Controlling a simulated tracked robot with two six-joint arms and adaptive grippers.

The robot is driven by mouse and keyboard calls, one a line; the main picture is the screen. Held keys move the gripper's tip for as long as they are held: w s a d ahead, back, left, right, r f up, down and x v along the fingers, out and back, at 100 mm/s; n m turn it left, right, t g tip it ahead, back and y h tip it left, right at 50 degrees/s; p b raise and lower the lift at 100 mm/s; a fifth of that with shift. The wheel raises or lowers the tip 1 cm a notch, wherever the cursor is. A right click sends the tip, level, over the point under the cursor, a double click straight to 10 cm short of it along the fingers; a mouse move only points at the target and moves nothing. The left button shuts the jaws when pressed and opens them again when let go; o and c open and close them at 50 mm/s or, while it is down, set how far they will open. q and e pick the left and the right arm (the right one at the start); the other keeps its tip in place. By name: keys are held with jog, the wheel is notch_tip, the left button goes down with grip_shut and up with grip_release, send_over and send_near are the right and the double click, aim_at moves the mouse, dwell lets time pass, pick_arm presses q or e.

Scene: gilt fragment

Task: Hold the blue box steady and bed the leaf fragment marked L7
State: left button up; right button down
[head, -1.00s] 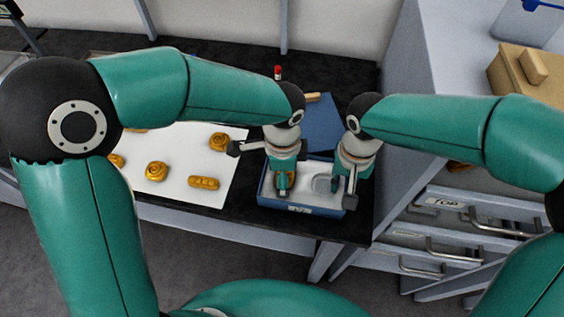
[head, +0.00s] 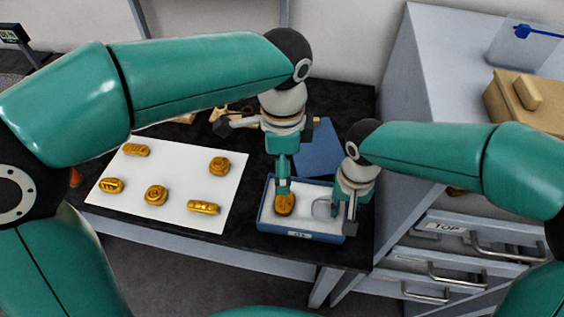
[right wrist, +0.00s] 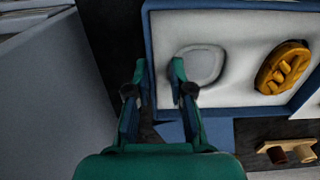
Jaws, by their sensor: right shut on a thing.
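The blue box (head: 268,224) stands on the dark bench, with a white bed inside. A gilt fragment with a leaf-like relief (head: 285,204) sits in its left part, and shows clear of any fingers in the right wrist view (right wrist: 283,67). Its mark is not readable. Beside it is an empty grey rounded outline (right wrist: 197,66). My left gripper (head: 284,187) points down just above the fragment; its jaws are edge-on, so their opening is hidden. My right gripper (head: 350,214) is shut on the box's right wall, one finger either side in the right wrist view (right wrist: 158,92).
A white sheet (head: 225,219) left of the box carries several gilt fragments (head: 156,195). A blue panel (head: 320,150) lies behind the box. A grey drawer cabinet (head: 395,200) stands close on the right, with open drawers.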

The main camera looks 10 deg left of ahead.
dwell(0.4)
jog(key=c, duration=1)
grip_release()
jog(key=shift+o, duration=0.2)
